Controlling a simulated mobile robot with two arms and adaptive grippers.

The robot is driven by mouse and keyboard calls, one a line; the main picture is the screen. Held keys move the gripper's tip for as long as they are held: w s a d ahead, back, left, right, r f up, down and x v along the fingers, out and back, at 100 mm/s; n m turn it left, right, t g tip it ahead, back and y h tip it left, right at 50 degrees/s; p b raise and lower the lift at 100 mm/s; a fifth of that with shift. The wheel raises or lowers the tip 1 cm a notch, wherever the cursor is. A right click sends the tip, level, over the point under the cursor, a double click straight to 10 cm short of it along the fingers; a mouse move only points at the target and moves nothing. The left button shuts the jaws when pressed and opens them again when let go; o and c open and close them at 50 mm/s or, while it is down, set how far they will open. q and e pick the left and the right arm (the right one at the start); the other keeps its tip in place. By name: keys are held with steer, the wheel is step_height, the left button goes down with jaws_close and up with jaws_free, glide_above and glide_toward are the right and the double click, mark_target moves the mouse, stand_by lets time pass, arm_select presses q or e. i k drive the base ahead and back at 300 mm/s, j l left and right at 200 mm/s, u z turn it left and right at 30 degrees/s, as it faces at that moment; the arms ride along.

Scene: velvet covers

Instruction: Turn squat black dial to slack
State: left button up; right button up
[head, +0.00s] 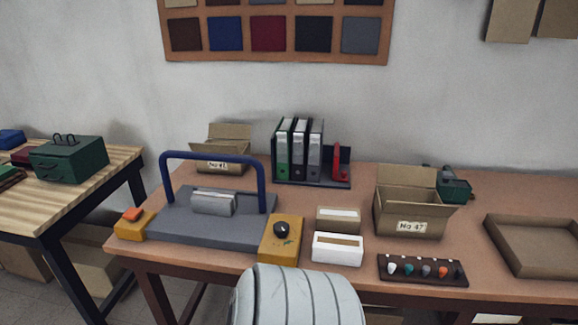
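The squat black dial (281,229) sits on top of a yellow control box (278,252) at the right front corner of a grey machine. Small marks lie beside the dial, too small to read, so I cannot tell its setting. The machine has a grey base (174,228), a blue arched frame (212,157) and a grey block (213,203) in its middle. A pale ribbed part, apparently of my own arm, rises at the bottom centre, just in front of the yellow box. Neither gripper shows; nothing is seen touching the dial.
An orange button (132,214) sits on a yellow box at the machine's left. Small boxes (338,249) stand close right of the dial box. Farther right are a peg rack (422,270), an open carton (407,211) and a tray (541,266). Binders (299,151) stand behind.

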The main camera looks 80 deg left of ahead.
mark_target(281, 229)
steer(key=u, duration=2.7)
